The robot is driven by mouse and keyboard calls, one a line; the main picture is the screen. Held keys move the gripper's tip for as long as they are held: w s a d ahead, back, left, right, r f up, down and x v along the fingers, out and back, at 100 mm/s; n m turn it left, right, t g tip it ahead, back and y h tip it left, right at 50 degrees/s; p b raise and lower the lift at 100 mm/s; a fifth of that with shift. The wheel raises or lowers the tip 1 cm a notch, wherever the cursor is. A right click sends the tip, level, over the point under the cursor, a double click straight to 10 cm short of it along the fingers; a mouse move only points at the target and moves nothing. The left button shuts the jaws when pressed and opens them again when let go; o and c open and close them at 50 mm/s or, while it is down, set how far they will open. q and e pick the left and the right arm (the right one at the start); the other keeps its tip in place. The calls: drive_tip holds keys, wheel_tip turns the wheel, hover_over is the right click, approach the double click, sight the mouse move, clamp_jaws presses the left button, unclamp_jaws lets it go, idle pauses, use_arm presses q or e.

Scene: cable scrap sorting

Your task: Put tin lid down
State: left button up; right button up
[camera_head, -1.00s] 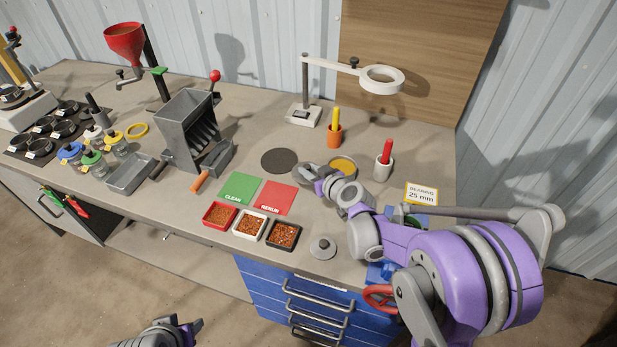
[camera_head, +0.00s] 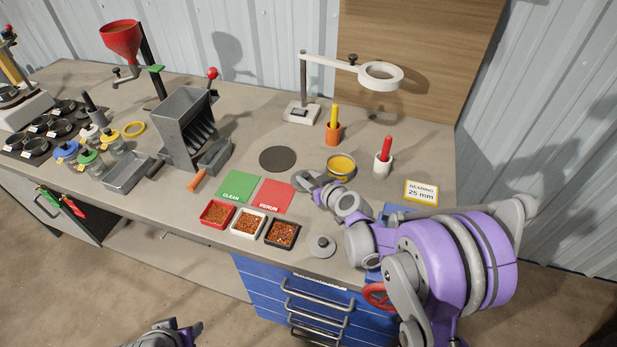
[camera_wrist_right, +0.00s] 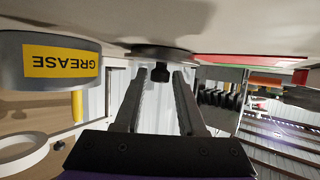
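My right gripper (camera_head: 303,180) is low over the bench, left of the tin. In the right wrist view its fingers (camera_wrist_right: 158,88) stand apart. My left gripper (camera_head: 190,330) is partly in view at the bottom edge.
A dark round mat (camera_head: 278,158) lies beyond the right gripper. Green (camera_head: 238,186) and red (camera_head: 271,195) mats and several small trays lie to its left. A lamp stand (camera_head: 303,112) and marker holders stand behind.

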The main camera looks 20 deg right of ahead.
drive_tip(key=shift+o, duration=1)
drive_tip(key=shift+r, duration=0.2)
drive_tip(key=shift+r+p, duration=0.45)
drive_tip(key=shift+r, duration=0.1)
drive_tip(key=v, duration=1.2)
